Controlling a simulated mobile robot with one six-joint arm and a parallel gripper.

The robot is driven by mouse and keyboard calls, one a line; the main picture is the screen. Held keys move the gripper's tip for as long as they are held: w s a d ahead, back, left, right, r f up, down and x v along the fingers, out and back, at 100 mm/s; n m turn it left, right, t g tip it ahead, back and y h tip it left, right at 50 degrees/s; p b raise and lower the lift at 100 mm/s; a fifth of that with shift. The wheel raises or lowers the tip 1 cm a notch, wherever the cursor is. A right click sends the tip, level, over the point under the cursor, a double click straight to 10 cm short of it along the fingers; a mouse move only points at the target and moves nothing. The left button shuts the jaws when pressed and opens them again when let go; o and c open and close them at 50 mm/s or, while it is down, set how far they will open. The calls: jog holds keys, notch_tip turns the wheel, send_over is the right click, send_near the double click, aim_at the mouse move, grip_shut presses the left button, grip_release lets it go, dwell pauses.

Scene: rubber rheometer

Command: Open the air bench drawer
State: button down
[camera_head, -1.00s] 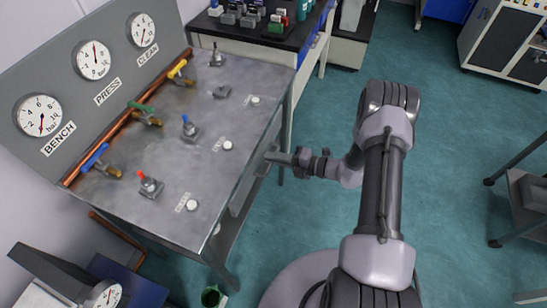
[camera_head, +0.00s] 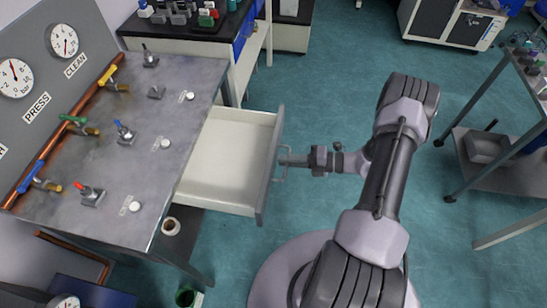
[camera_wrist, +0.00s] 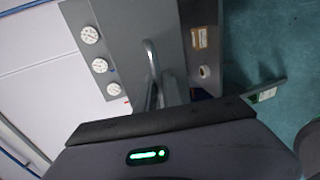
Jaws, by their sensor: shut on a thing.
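The air bench (camera_head: 140,165) is a grey metal-topped table at the left in the head view. Its drawer (camera_head: 222,165) stands well out from the bench's right side; the pale inside that shows is empty. The drawer's bar handle (camera_head: 278,179) is on the grey drawer front (camera_head: 270,160). My gripper (camera_head: 284,162) is shut on the handle, reaching in from the right. In the wrist view a curved metal bar, seemingly the handle (camera_wrist: 151,57), runs down to my gripper (camera_wrist: 155,97). The fingertips are small and partly hidden.
Valves and white buttons sit on the bench top, with gauges (camera_head: 15,78) on its sloped panel. A trolley (camera_head: 500,150) stands at the right. Floor between is clear.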

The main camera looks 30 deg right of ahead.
jog(key=shift+f+v, duration=0.25)
jog(key=shift+v, duration=0.95)
jog(key=c, duration=1.5)
grip_release()
jog(key=p+v, duration=0.3)
jog(key=v, duration=1.4)
jog(key=shift+s+d, duration=0.15)
jog(key=shift+d, duration=0.1)
